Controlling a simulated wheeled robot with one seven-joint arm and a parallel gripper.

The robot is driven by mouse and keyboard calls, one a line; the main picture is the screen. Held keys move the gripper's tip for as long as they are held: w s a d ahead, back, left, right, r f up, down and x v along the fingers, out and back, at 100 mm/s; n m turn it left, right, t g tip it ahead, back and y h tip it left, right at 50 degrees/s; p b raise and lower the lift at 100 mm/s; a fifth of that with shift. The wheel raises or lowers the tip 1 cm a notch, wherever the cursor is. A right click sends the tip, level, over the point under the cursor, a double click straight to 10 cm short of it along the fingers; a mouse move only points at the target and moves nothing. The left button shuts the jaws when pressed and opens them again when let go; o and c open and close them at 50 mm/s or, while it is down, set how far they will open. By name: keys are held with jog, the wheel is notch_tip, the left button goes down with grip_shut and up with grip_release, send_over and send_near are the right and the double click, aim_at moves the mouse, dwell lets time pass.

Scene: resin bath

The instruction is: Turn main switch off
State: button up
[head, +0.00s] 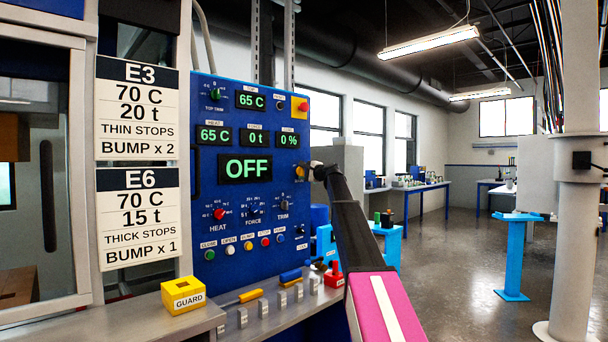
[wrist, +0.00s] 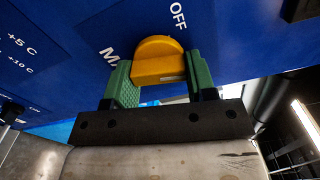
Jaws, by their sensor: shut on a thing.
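The main switch is a yellow rotary knob (wrist: 158,62) on the blue control panel (wrist: 60,60), beside printed "OFF" and partly hidden "MA..." lettering. My gripper (wrist: 161,76) has its green fingers on both sides of the knob, shut on it. In the head view, my gripper (head: 309,170) reaches the right edge of the panel (head: 203,160), and only a sliver of the yellow switch (head: 299,173) shows there. The large panel display (head: 245,168) reads OFF in green. Which way the knob points is hard to tell.
A red button on a yellow plate (head: 301,106) sits above the switch. Small knobs and buttons fill the lower panel. A yellow GUARD block (head: 183,295) stands on the ledge below. Floor at right is open around a blue stand (head: 512,255).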

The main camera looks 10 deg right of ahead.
jog(key=n, duration=0.5)
jog(key=shift+r+n, duration=0.1)
jog(key=shift+n, duration=0.2)
jog(key=n, duration=0.5)
jog(key=shift+s+r, duration=0.1)
jog(key=shift+n, duration=0.4)
jog(key=o, duration=0.9)
jog(key=shift+o, duration=0.2)
jog(key=v, duration=1)
jog(key=shift+s+d, duration=0.15)
jog(key=shift+s, duration=0.15)
